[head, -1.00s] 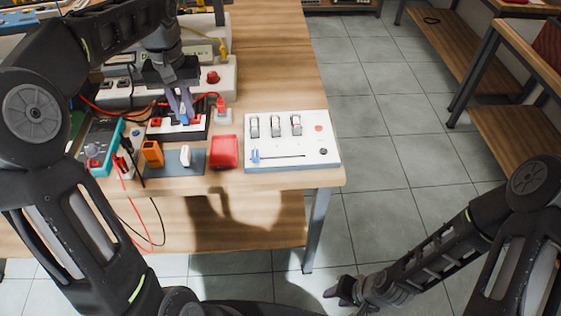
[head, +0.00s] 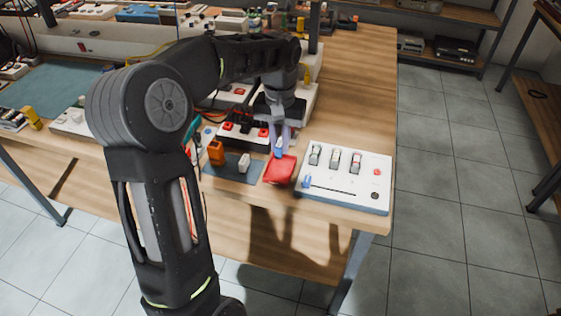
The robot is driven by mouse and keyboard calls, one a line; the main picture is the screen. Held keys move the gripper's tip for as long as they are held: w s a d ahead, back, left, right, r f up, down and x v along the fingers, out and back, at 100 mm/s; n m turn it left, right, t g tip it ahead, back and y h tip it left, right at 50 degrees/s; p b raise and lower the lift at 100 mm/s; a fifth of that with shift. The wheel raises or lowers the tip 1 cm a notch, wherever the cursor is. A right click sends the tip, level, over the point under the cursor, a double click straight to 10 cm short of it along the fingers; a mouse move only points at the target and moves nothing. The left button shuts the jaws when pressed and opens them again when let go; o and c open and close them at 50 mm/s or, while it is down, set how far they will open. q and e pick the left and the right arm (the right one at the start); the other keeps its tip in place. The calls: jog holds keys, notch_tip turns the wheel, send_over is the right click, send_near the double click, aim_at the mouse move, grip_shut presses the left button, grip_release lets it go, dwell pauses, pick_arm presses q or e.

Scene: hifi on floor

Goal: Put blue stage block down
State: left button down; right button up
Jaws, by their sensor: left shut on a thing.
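My left gripper (head: 279,138) reaches down from above the bench. It is shut on the small blue stage block (head: 279,150), of which only a little shows between the fingers. The block is at the back edge of the red tray (head: 280,170), over or just behind it. I cannot tell whether it touches the tray. My right gripper is not in view.
A white panel (head: 344,180) with several switches lies right of the red tray. The bench's right side behind the panel is clear.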

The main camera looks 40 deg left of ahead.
aim_at(280, 170)
pick_arm(q)
jog(key=shift+f, duration=0.55)
jog(key=shift+f, duration=0.1)
jog(key=shift+f, duration=2.35)
jog(key=shift+f, duration=0.2)
jog(key=c, duration=1.7)
grip_release()
jog(key=shift+r, duration=0.1)
notch_tip(280, 170, up, 12)
jog(key=shift+r, duration=0.1)
